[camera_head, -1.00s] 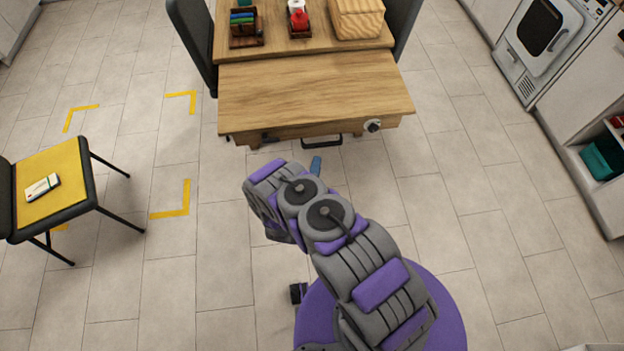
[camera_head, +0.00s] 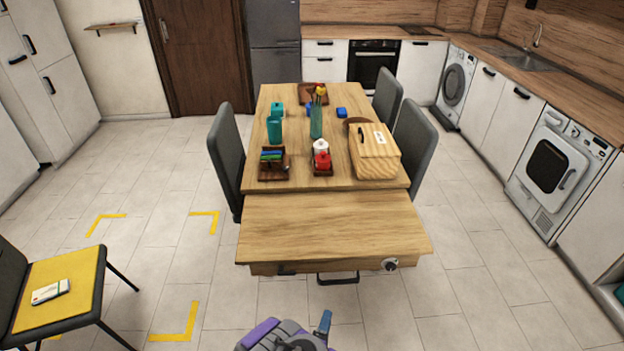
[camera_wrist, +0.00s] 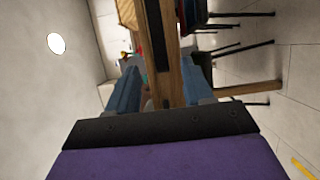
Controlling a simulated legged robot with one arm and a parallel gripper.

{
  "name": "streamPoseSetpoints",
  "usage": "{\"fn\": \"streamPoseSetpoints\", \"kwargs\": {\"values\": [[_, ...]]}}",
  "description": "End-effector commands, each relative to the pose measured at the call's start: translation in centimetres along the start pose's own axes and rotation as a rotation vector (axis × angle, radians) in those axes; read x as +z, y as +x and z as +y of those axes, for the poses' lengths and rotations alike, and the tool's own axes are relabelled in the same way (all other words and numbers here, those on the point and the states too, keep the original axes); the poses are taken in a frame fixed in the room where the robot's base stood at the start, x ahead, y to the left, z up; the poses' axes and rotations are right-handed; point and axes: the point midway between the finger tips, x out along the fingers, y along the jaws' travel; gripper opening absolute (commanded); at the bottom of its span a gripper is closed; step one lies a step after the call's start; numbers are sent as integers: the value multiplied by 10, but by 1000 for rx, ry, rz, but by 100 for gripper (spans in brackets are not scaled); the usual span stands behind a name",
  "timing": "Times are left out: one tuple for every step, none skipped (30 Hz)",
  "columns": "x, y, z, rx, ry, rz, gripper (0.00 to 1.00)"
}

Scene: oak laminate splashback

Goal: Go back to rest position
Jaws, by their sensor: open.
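My gripper (camera_wrist: 158,92) shows in the wrist view with its two blue fingers apart and nothing between them. Beyond the fingers, the edge of the wooden table is seen sideways. In the head view, only part of my purple and grey arm shows at the bottom edge, with one blue finger (camera_head: 323,323) sticking up. The arm is in front of the near side of the table (camera_head: 330,225), over the floor and apart from the table. The rest of the arm is out of the head view.
A yellow-seated chair (camera_head: 58,290) with a small box (camera_head: 50,291) stands at left. Tiled floor between is clear, with yellow corner marks (camera_head: 205,215).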

Motion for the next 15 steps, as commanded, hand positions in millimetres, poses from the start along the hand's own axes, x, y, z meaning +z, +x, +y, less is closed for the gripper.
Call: {"fn": "streamPoseSetpoints", "kwargs": {"values": [[0, 0, 0, 0, 1, 0, 51], [-1, 1, 0, -2, 4, -1, 51], [-2, 2, 1, -7, 11, -3, 51], [-4, 4, 2, -14, 20, -5, 51], [-6, 7, 2, -24, 32, -9, 51], [-9, 11, 4, -41, 54, -15, 51], [-12, 15, 5, -56, 74, -21, 51], [-15, 20, 7, -74, 96, -27, 51], [-21, 26, 10, -104, 132, -37, 51], [-26, 32, 13, -125, 161, -43, 51], [-30, 36, 15, -151, 188, -49, 51], [-36, 43, 19, -185, 228, -61, 51], [-40, 48, 22, -208, 257, -66, 51], [-44, 51, 24, -235, 285, -75, 51], [-51, 57, 30, -265, 323, -81, 51]]}}
